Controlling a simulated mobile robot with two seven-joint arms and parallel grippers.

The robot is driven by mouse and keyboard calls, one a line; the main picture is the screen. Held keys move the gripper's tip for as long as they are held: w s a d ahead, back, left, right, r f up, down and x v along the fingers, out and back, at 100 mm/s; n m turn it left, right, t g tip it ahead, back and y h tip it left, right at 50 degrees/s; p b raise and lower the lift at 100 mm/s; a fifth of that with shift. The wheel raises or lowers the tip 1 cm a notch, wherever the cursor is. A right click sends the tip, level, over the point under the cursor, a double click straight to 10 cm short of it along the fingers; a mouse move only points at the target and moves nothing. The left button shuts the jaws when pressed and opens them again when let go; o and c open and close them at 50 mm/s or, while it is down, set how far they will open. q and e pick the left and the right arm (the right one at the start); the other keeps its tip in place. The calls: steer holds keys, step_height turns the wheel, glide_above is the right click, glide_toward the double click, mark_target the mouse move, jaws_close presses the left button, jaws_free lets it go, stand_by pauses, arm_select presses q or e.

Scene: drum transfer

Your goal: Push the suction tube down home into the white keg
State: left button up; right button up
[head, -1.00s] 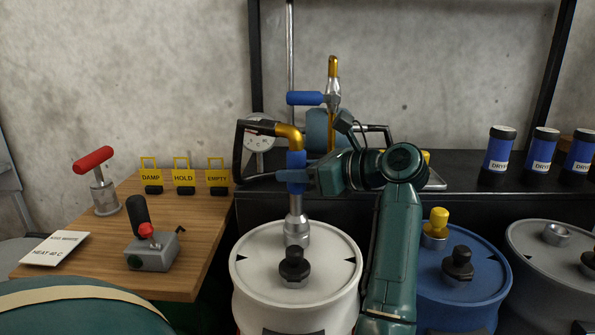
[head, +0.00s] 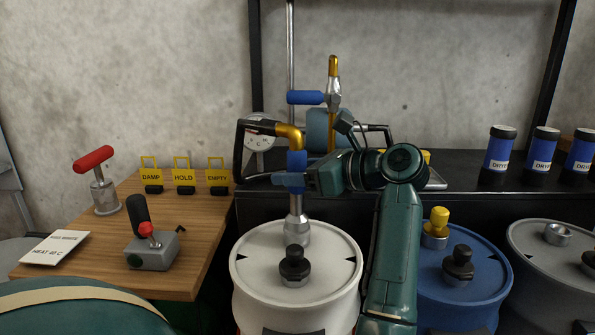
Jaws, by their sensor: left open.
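The white keg (head: 330,292) stands low in the centre of the head view. The suction tube (head: 296,207) stands upright in the fitting (head: 296,234) at the back of its lid. Its blue sleeve (head: 297,160) sits under a brass elbow (head: 290,134) joined to a black hose. My left gripper (head: 289,179) is open at the tube, just below the blue sleeve, its hand reaching in from the right. Its fingers partly hide the tube, so I cannot tell whether they touch it. The tube's lower end is hidden inside the keg. My right gripper is not in view.
A black-topped plug (head: 294,264) stands on the keg lid. A blue drum (head: 465,275) and a grey drum (head: 545,270) stand to the right. A wooden table (head: 185,215) at left carries a control box (head: 152,254). A dark shelf (head: 465,180) lies behind.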

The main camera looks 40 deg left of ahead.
arm_select(q)
steer(key=shift+f, duration=0.15)
step_height(320, 180, up, 2)
steer(key=shift+r+p, duration=0.1)
steer(key=shift+p, duration=0.25)
step_height(320, 180, up, 7)
steer(key=shift+r+p, duration=0.2)
steer(key=shift+p, duration=0.75)
steer(key=shift+r, duration=0.35)
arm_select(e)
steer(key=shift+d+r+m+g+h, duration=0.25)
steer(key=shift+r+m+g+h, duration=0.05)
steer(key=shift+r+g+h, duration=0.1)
